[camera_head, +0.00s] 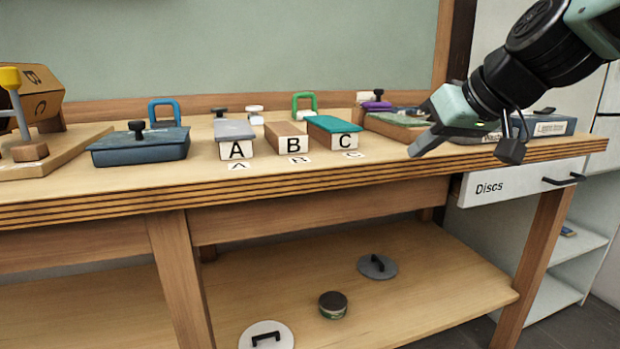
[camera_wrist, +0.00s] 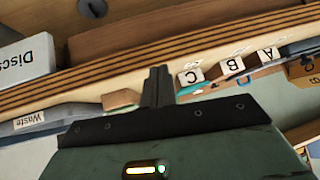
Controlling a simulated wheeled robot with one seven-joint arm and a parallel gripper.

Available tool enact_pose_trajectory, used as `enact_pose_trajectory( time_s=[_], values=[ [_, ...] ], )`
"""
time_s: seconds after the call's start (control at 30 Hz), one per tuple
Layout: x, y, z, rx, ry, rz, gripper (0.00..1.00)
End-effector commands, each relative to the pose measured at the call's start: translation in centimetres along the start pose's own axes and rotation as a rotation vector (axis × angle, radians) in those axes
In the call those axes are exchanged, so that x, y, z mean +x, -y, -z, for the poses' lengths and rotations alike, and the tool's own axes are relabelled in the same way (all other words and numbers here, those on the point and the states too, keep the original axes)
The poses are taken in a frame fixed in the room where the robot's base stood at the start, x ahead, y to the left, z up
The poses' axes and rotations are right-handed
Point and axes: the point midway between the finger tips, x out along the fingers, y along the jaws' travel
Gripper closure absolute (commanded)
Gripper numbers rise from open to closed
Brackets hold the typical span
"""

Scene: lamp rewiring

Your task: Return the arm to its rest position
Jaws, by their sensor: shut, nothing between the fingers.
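My gripper (camera_head: 420,146) is at the right side of the head view, in front of the bench's right part and raised near the benchtop's front edge. Its fingers point down and to the left. In the wrist view my gripper (camera_wrist: 157,75) shows its two dark fingers pressed together with nothing between them. My arm reaches in from the top right corner of the head view. No contact between the gripper and any object is visible.
The wooden bench (camera_head: 330,176) carries blocks A (camera_head: 236,149), B (camera_head: 293,144) and C (camera_head: 347,142), plus a dark blue lidded box (camera_head: 140,146). A drawer marked Discs (camera_head: 510,185) is below right. The lower shelf holds a round tin (camera_head: 333,304) and lids.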

Motion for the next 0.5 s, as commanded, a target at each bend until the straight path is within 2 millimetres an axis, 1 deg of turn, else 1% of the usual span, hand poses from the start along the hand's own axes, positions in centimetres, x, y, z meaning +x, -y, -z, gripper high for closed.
enact_pose_trajectory(
  time_s=[0.03, 0.07, 0.1, 0.17, 0.2, 0.27, 0.3, 0.4, 0.5],
  values=[
    [1.7, 1.8, -3.0, -0.01, 0.063, 0.026, 1.0],
    [2.5, 2.8, -4.7, -0.013, 0.102, 0.039, 1.0],
    [3.5, 4.1, -7.2, -0.019, 0.158, 0.053, 1.0],
    [4.6, 6.1, -11.1, -0.033, 0.244, 0.071, 1.0],
    [5.2, 7.2, -13.6, -0.045, 0.3, 0.078, 1.0],
    [5.8, 8.5, -17.2, -0.063, 0.376, 0.083, 1.0],
    [6.0, 9.2, -19.3, -0.074, 0.422, 0.083, 1.0],
    [6.2, 10.4, -23.8, -0.104, 0.516, 0.076, 1.0],
    [6.1, 11.0, -27.6, -0.135, 0.592, 0.063, 1.0]
  ],
)
